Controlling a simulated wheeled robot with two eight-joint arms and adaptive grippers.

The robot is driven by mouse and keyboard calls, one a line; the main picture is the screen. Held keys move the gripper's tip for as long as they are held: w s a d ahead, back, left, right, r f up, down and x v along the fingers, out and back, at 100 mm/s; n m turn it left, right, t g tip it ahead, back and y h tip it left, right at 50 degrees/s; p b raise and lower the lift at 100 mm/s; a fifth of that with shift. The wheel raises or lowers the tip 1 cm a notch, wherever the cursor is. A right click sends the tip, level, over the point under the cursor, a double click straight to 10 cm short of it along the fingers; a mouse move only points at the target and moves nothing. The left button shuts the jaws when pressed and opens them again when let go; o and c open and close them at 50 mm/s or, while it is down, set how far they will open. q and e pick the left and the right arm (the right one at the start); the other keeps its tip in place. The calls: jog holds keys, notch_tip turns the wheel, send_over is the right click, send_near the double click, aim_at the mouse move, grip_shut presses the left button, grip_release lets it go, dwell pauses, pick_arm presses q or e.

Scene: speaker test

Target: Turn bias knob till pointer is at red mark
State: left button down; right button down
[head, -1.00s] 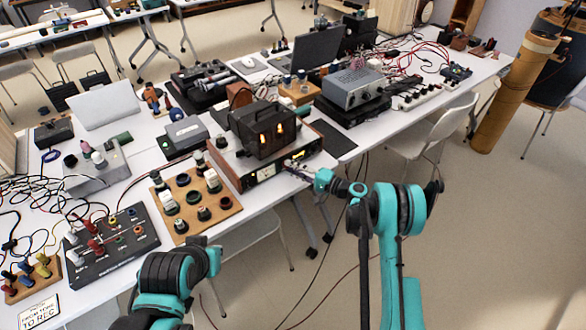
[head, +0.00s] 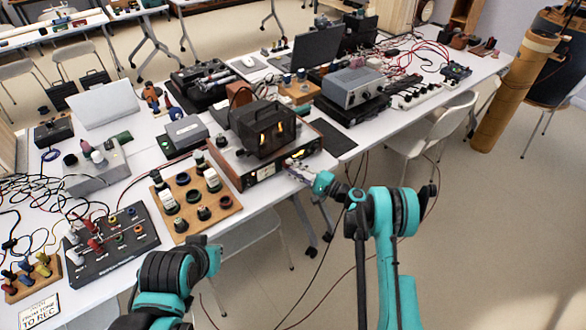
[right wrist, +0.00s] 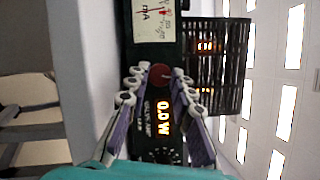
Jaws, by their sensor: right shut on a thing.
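The valve amp (head: 265,130) stands at the table's front edge, its front panel (head: 262,174) facing me. My right gripper (head: 291,164) is at the right end of that panel. In the right wrist view, my right gripper (right wrist: 158,78) has its two fingers on either side of a dark red round knob (right wrist: 159,75) and is shut on it. A meter (right wrist: 153,22) marked mA, with a red line on its face, shows sideways just beyond the knob. I cannot tell its pointer's exact place. In the head view, my left arm is low at the left, its gripper fingers not seen.
A glowing 0.0W display (right wrist: 163,117) is close to my right fingers. A wooden board of knobs (head: 190,200) stands left of the amp, and a grey instrument (head: 352,86) to its right. Open floor lies in front of the table.

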jog(key=c, duration=1.3)
grip_release()
jog(key=shift+d, duration=0.1)
jog(key=v, duration=1.2)
